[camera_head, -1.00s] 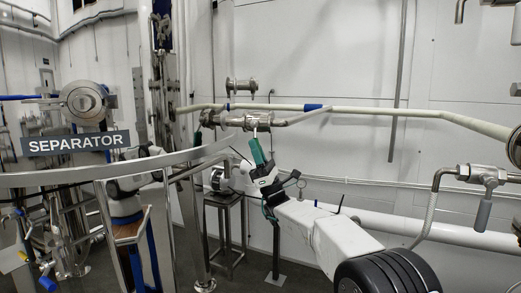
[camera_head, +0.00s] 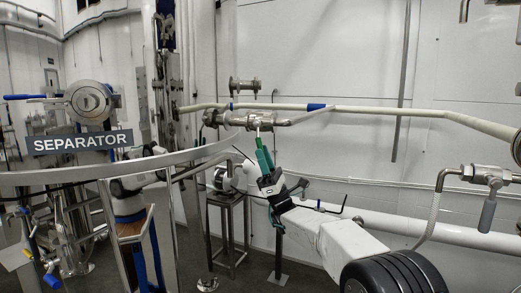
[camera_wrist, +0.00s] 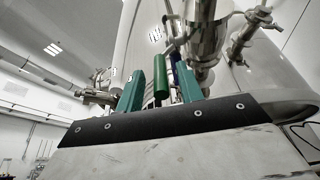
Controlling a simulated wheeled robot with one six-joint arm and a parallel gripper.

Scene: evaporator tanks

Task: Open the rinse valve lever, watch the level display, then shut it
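The rinse valve lever has a green grip (camera_wrist: 160,80), which stands between my gripper's two teal fingers in the wrist view. Gaps show on both sides of the grip, so the fingers look open around it and not closed on it. In the head view my gripper (camera_head: 265,160) is just below the steel valve (camera_head: 255,120) on the pale pipe. The lever hangs down from that valve, and its lower part is mostly hidden by the fingers. I cannot make out a level display in either view.
A small metal stand (camera_head: 228,225) is behind my gripper. Another valve with a grey handle (camera_head: 487,215) hangs at the right. A thick white pipe (camera_head: 440,233) runs low along the wall.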

